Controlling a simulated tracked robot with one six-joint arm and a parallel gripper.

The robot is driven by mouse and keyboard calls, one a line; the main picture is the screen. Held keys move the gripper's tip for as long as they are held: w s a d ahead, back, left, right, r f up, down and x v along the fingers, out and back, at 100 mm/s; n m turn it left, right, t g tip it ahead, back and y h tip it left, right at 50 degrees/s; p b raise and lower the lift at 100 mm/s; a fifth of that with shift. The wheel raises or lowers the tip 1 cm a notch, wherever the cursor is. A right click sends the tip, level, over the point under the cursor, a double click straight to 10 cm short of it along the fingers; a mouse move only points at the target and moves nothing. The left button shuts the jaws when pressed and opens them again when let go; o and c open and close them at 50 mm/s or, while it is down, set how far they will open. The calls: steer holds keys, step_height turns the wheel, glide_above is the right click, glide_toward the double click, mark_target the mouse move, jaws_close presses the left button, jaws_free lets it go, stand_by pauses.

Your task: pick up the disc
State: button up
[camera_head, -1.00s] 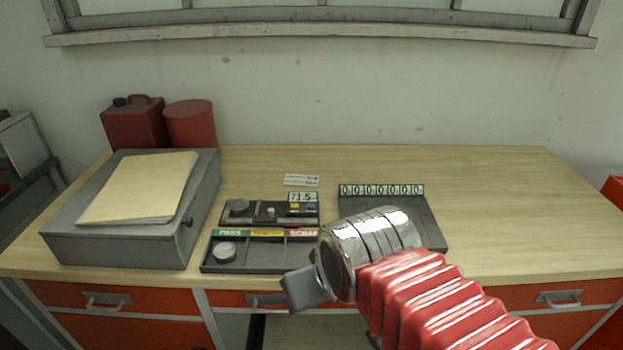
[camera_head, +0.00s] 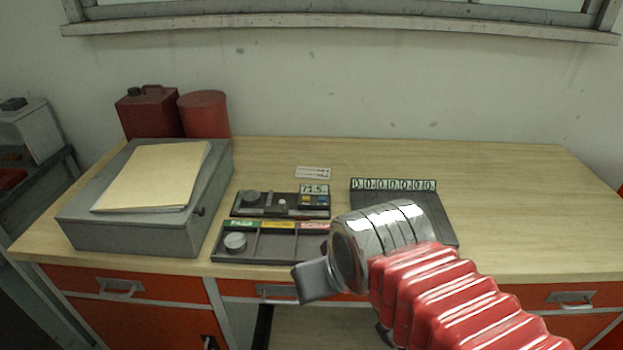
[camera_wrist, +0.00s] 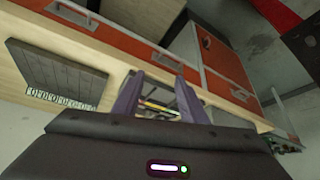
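A small grey disc (camera_head: 235,242) lies in the left compartment, under the green PASS label, of the dark sorting tray (camera_head: 262,257). Another round grey piece (camera_head: 250,197) sits on the dark gauge unit (camera_head: 282,213) behind the tray, whose display reads about 71.5. My gripper (camera_head: 313,281) is in front of the tray's right part, partly hidden by my wrist. In the wrist view my gripper (camera_wrist: 158,96) shows two spread fingers with nothing held between them. The tray and unit show partly between and beyond the fingers; I cannot make out the disc there.
A grey box (camera_head: 140,232) with a folder (camera_head: 155,178) stands on the left of the wooden desk (camera_head: 500,200). Behind it are a red can (camera_head: 150,112) and a red cylinder (camera_head: 204,114). A dark plate with a counter row (camera_head: 393,185) lies behind my wrist. The desk's right is clear.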

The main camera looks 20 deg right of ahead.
mark_target(252, 198)
steer(key=shift+o, duration=0.8)
steer(key=shift+w+d+f, duration=0.1)
steer(key=shift+w+f, duration=0.05)
steer(key=shift+f, duration=0.4)
steer(key=w+m+g, duration=0.1)
steer(key=w, duration=0.3)
steer(key=w+d+m+g, duration=0.1)
steer(key=w, duration=0.4)
steer(key=w+m, duration=0.1)
steer(key=w, duration=0.4)
steer(key=shift+w+d+f+g+y, duration=0.2)
steer(key=shift+d+g+y, duration=0.1)
steer(key=shift+g, duration=0.1)
steer(key=w+m, duration=0.3)
steer(key=w, duration=0.2)
steer(key=w+m+y, duration=0.1)
steer(key=w+m, duration=0.2)
steer(key=w, duration=0.3)
steer(key=w+m+g, duration=0.1)
steer(key=w+m, duration=0.2)
steer(key=w, duration=0.2)
steer(key=shift+w+d+f+y, duration=0.25)
steer(key=shift+f+y, duration=0.05)
steer(key=shift+y, duration=0.1)
steer(key=w+a+r+m+y, duration=0.1)
steer(key=w+a+r+m, duration=0.1)
steer(key=w+r+m, duration=0.4)
steer(key=shift+w+m+y, duration=0.3)
steer(key=shift+w+m, duration=0.2)
steer(key=shift+m, duration=2.4)
